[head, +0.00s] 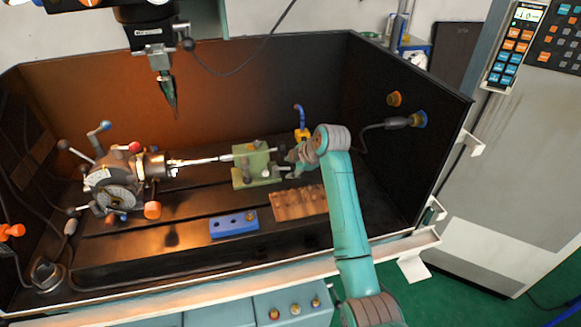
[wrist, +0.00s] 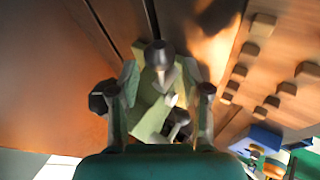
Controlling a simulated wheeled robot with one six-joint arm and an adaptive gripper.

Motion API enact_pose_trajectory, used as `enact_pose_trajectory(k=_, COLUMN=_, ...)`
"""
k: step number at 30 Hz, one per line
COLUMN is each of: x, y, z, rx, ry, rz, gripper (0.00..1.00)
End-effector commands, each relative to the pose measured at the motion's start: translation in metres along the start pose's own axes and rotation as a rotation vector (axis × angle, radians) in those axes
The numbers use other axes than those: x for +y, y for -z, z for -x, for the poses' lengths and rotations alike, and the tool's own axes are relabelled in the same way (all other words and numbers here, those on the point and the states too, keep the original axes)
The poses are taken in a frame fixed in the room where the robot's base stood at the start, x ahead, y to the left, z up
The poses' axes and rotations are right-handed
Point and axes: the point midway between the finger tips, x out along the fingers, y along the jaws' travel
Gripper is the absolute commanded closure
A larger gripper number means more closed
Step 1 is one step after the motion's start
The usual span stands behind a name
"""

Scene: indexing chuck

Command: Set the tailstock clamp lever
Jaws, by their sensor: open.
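The green tailstock (head: 243,172) stands on the dark slotted bed, right of the chuck, with a thin bar reaching it from the chuck. My gripper (head: 292,162) is at the tailstock's right end. In the wrist view my gripper (wrist: 159,92) is open, its fingers apart on either side of the tailstock body (wrist: 148,122). A grey knob on a short stem (wrist: 160,58) rises from the tailstock between and beyond the fingers. It looks like the clamp lever, but I cannot be sure. I cannot tell whether a finger touches anything.
The indexing chuck (head: 115,190), with several ball-ended handles, stands at left. A blue block (head: 234,224) and a wooden block with pegs (head: 300,204) lie in front of the tailstock. A tool spindle (head: 168,95) hangs above.

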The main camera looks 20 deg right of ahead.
Motion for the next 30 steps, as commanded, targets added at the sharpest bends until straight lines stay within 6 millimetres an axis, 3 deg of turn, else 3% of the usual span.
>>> enact_pose_trajectory(k=12, x=-0.0001, y=0.0004, z=-0.0072, rx=0.0, ry=0.0, rz=0.0, gripper=0.55)
enact_pose_trajectory(k=18, x=-0.0002, y=0.0003, z=-0.0072, rx=0.0, ry=0.0, rz=0.0, gripper=1.0)
enact_pose_trajectory(k=30, x=-0.0008, y=-0.0009, z=-0.0071, rx=-0.005, ry=-0.001, rz=-0.005, gripper=1.0)
